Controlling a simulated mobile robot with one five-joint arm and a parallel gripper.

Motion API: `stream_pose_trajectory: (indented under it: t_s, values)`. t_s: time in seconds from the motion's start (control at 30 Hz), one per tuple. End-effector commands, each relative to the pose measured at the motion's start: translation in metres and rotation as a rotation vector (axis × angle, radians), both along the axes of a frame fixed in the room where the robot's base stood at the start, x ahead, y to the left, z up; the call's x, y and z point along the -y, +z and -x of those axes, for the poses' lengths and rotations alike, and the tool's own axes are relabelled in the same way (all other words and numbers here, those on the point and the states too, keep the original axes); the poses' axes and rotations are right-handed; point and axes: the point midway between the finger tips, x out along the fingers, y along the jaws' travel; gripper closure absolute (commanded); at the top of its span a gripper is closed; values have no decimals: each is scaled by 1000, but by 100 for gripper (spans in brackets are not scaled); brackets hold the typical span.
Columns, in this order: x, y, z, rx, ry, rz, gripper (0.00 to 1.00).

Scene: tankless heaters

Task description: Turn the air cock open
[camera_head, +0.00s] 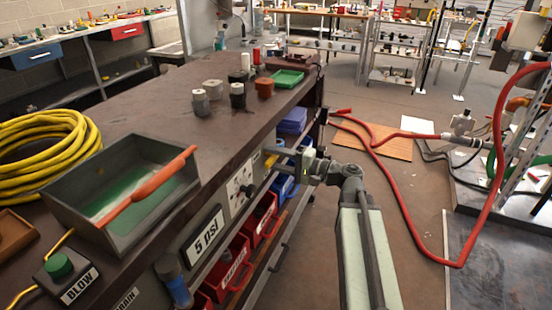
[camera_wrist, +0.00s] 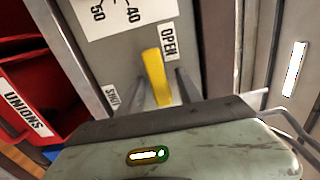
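The air cock's yellow handle (camera_wrist: 155,72) stands out from a grey panel in the wrist view, just left of the OPEN label (camera_wrist: 168,42). The SHUT label (camera_wrist: 112,97) is lower left. My gripper (camera_wrist: 164,76) is open, with one dark finger on each side of the handle. A gap shows on the right side; whether the left finger touches the handle I cannot tell. The handle's base is hidden behind my gripper body. In the head view my gripper (camera_head: 285,163) reaches the bench's side panel, where a bit of the yellow handle (camera_head: 271,159) shows.
A gauge dial (camera_wrist: 125,12) sits above the handle. Red bins (camera_wrist: 28,95), one marked UNIONS, are at the left. On the bench are a grey tray (camera_head: 62,192) and a yellow hose coil (camera_head: 40,150). A red hose (camera_head: 400,200) crosses the floor at the right.

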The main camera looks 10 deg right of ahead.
Motion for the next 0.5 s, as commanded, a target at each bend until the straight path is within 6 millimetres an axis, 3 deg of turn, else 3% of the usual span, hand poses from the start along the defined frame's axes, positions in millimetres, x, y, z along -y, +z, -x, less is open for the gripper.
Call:
stream_pose_trajectory:
  t_s: [0.23,0.5]
  values:
    - [7,0,4,1,-4,1,58]
    - [49,0,36,0,-4,0,58]
